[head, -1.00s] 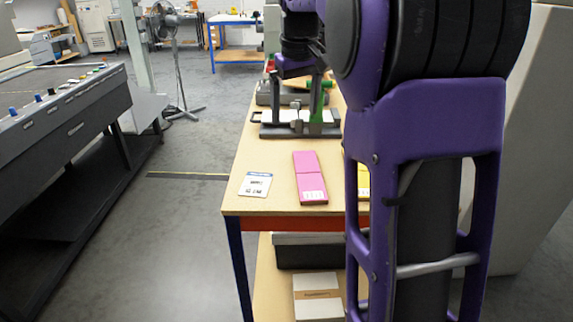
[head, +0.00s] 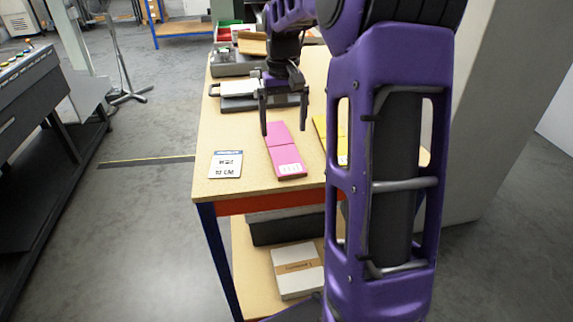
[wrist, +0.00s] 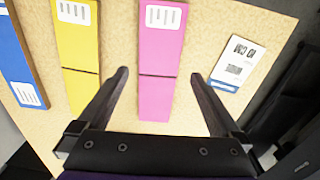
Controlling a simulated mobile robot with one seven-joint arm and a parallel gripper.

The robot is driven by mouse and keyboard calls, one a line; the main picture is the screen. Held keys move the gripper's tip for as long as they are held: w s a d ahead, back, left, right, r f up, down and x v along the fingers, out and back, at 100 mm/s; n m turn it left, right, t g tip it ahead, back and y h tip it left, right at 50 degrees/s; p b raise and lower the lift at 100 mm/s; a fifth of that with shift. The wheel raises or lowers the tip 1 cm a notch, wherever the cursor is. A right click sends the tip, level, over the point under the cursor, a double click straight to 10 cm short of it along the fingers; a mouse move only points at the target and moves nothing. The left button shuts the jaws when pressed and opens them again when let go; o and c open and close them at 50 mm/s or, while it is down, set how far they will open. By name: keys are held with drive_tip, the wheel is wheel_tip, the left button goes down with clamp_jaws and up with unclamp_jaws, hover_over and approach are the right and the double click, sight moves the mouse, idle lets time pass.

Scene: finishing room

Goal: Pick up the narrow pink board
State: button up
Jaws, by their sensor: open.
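The narrow pink board (head: 284,150) lies flat on the wooden table top, with a white label at its near end and a dark line across it. In the wrist view the pink board (wrist: 160,65) runs away from the camera between my fingers. My gripper (head: 285,130) is open and empty, its fingers pointing down over the far part of the board. In the wrist view my gripper (wrist: 158,75) has one finger on each side of the board, apart from it. I cannot tell its exact height above the table.
A yellow board (wrist: 78,50) lies beside the pink one, with a blue board (wrist: 18,65) beyond it. A white card (head: 226,164) lies on the other side. A grey device (head: 240,95) stands behind on the table. Bare table top (head: 222,130) shows at the left.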

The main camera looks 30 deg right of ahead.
sight(284, 153)
drive_tip(key=shift+f+b, duration=0.75)
drive_tip(key=shift+f, duration=2.8)
drive_tip(key=c, duration=1.1)
